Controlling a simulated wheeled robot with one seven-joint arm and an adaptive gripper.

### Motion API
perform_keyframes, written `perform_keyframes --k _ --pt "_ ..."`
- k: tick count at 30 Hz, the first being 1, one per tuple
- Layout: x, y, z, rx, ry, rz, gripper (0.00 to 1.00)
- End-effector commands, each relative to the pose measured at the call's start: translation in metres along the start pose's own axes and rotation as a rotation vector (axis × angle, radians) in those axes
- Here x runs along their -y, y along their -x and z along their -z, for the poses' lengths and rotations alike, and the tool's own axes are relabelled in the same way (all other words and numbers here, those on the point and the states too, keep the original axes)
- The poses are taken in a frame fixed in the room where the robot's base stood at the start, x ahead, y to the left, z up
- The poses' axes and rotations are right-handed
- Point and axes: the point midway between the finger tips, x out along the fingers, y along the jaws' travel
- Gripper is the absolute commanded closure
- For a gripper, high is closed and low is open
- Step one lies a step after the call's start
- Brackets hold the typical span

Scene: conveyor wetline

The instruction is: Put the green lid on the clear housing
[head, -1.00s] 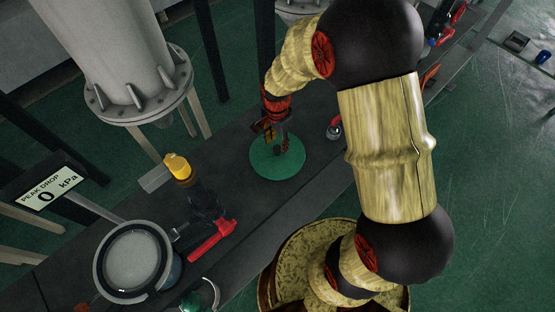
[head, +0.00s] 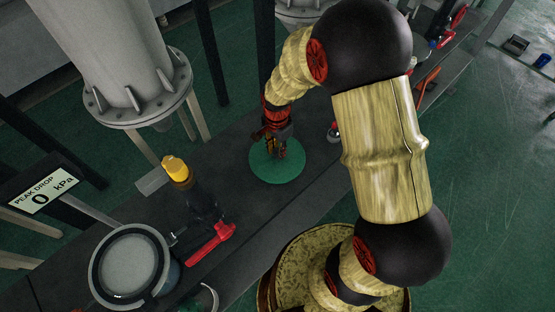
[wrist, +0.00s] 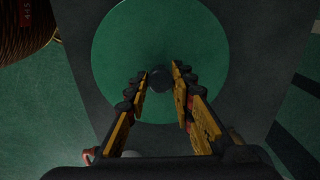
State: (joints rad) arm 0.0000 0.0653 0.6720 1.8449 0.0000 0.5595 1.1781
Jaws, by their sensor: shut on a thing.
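The green lid (head: 262,172) is a flat round disc in the middle of the head view, on or just above the dark conveyor; I cannot tell which. In the wrist view the lid (wrist: 115,45) fills the upper middle, with a dark knob (wrist: 160,77) at its centre. My gripper (head: 281,152) points down over the lid, and its fingers (wrist: 160,85) are shut on the knob from both sides. The clear housing (head: 131,262) appears to be the round vessel with a dark rim at the lower left, well apart from the lid.
A red lever (head: 211,243) and a yellow-capped fitting (head: 176,168) stand between housing and lid. A grey flanged column (head: 115,60) stands behind the conveyor (head: 240,215). A small red-topped item (head: 334,131) lies right of the lid.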

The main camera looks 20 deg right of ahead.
Motion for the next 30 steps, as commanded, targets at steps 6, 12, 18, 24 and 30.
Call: perform_keyframes --k 6,12,18,24,30 --pt "0.000 0.000 0.000 0.000 0.000 0.000 0.94" --pt "0.001 0.002 0.000 -0.001 0.000 0.002 0.96" --pt "0.001 0.007 0.000 -0.001 0.000 0.002 0.96" --pt "0.001 0.012 0.000 -0.001 0.000 0.001 0.97" --pt "0.001 0.018 0.000 -0.001 0.000 0.001 0.97"
